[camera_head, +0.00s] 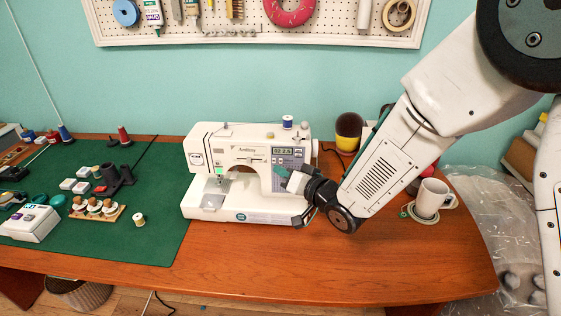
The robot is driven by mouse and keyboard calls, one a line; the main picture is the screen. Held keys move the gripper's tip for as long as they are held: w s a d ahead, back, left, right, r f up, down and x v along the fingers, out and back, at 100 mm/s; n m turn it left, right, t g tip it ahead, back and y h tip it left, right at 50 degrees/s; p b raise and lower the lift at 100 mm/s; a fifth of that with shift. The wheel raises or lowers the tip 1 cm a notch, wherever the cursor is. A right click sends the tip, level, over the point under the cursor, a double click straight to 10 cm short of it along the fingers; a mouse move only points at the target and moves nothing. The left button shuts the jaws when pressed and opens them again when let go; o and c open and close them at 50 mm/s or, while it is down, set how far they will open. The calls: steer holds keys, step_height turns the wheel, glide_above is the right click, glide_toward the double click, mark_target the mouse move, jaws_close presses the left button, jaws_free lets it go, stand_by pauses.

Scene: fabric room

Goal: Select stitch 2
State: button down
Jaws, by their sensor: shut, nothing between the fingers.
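A white sewing machine (225,210) stands upright on the wooden table. Its front carries a grey stitch panel (288,153) with a small lit display (283,151) at the top right of the body. The digits and the stitch symbols are too small to read. My gripper (286,177) comes in from the right and is shut and empty. Its tips are in front of the machine's right side, at the lower part of the panel, and hide part of it. I cannot tell whether the tips touch the panel.
A green cutting mat (150,240) with thread spools and small sewing items covers the table's left. A white mug (432,195) stands on a coaster at the right. The table's front (300,270) is clear.

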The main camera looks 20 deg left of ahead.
steer(key=shift+s+d, duration=0.25)
steer(key=shift+s, duration=0.75)
steer(key=shift+s+d, duration=0.25)
steer(key=shift+s, duration=0.75)
steer(key=d+f+n+g+h, duration=0.1)
steer(key=d+f+g+h, duration=0.1)
steer(key=d+f+h, duration=0.5)
steer(key=s+d+r+g+h, duration=0.1)
steer(key=s+d+g+h, duration=0.2)
steer(key=d, duration=0.9)
steer(key=s+d+r+m+g+h, duration=0.1)
steer(key=s+d+r+m+h, duration=0.1)
steer(key=s+d+r, duration=0.8)
steer(key=s+d+r+m+g+h, duration=0.1)
steer(key=s+d+r+m+h, duration=0.1)
steer(key=s+d+r, duration=0.7)
steer(key=shift+s+d+r+m, duration=0.55)
steer(key=shift+s+d, duration=0.7)
steer(key=shift+d, duration=1.4)
